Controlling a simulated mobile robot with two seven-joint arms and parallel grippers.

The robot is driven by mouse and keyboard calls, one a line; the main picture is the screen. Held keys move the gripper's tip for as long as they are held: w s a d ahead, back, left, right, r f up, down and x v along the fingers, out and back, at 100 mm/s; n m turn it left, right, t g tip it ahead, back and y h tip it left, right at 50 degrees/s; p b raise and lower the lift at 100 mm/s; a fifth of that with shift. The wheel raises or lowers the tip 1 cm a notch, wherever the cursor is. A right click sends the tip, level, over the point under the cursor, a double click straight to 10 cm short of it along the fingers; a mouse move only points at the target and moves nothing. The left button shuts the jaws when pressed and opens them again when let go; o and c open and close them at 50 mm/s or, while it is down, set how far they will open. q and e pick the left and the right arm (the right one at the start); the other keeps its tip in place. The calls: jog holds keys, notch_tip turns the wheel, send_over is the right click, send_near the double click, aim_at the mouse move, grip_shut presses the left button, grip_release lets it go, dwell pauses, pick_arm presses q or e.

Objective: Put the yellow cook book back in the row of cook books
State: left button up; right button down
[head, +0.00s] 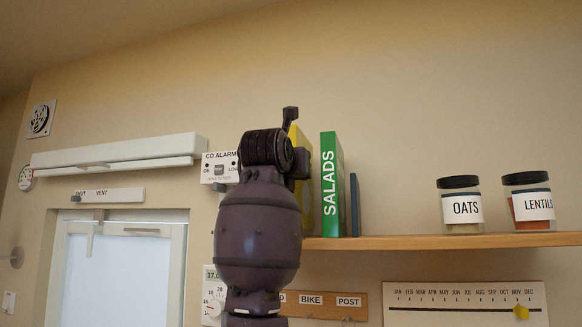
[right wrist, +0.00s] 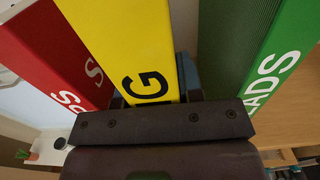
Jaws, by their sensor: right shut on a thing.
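The yellow cook book (right wrist: 125,45) stands between my right gripper's fingers (right wrist: 157,95) in the right wrist view, with a "G" showing on its spine. The right gripper is shut on it. In the head view, my right gripper (head: 292,160) and arm hide most of the yellow book (head: 304,141). A red book (right wrist: 45,50) is close on its left in the wrist view. The green SALADS book (head: 332,185) stands upright to its right, and it also shows in the wrist view (right wrist: 255,50) with a gap beside the yellow one. My left gripper is out of view.
The wooden shelf (head: 430,242) carries the books. A thin dark blue book (head: 354,205) stands right of the green one. Jars of oats (head: 461,207) and lentils (head: 529,204) stand farther right, with free shelf between. A CO alarm (head: 219,167) is on the wall at left.

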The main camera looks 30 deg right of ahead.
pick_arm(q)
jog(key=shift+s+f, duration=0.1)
pick_arm(e)
jog(key=shift+w+d+f, duration=0.6)
jog(key=shift+d+f, duration=0.05)
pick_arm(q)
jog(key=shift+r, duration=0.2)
pick_arm(e)
jog(key=shift+d, duration=0.1)
jog(key=c, duration=0.7)
grip_release()
jog(key=shift+f, duration=0.1)
pick_arm(q)
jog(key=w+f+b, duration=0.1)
jog(key=b, duration=0.2)
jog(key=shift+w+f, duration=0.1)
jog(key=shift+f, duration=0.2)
pick_arm(e)
jog(key=v, duration=1.1)
